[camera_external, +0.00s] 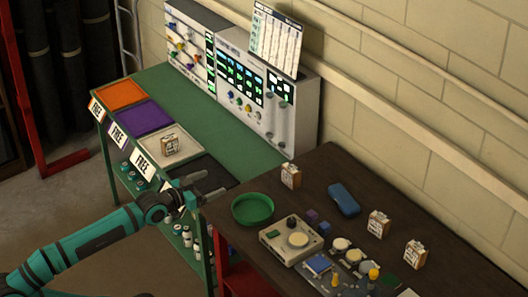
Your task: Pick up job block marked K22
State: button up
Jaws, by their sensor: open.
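Small tan job blocks with white marked faces show in the external view. One block (170,146) sits on the white tray (188,157) on the green bench. A second block (291,175) stands on the dark table near its back left. Two more, a middle block (378,224) and a right block (415,254), stand farther right on that table. The markings are too small to read, so I cannot tell which is K22. My gripper (213,185) is open and empty, in front of the black tray (210,170) by the bench's front edge, apart from every block.
Orange (120,94) and purple (146,117) trays lie on the green bench, with "FREE" signs along its edge. A green bowl (253,209), a blue case (343,198) and a beige device (291,241) crowd the dark table. Control panels (240,75) stand behind the bench.

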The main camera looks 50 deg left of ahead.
jog(key=shift+o, duration=0.4)
jog(key=w+a+r+g, duration=0.15)
jog(key=w+g, duration=0.25)
jog(key=w, duration=0.5)
jog(key=w+r+g, duration=0.2)
jog(key=w+g, duration=0.2)
jog(key=w, duration=0.5)
jog(key=g, duration=0.9)
send_over(292, 168)
jog(key=s+a, duration=0.1)
notch_tip(292, 168, down, 4)
notch_tip(292, 168, down, 12)
jog(key=shift+w+d+f, duration=0.15)
jog(key=shift+w+f, duration=0.05)
jog(key=shift+f, duration=0.5)
jog(key=shift+w+d+f, duration=0.1)
jog(key=shift+w+f, duration=0.1)
jog(key=shift+f, duration=0.55)
jog(key=shift+w+d+f, duration=0.15)
jog(key=shift+w+f, duration=0.05)
jog(key=shift+f, duration=1.05)
jog(key=c, duration=1.1)
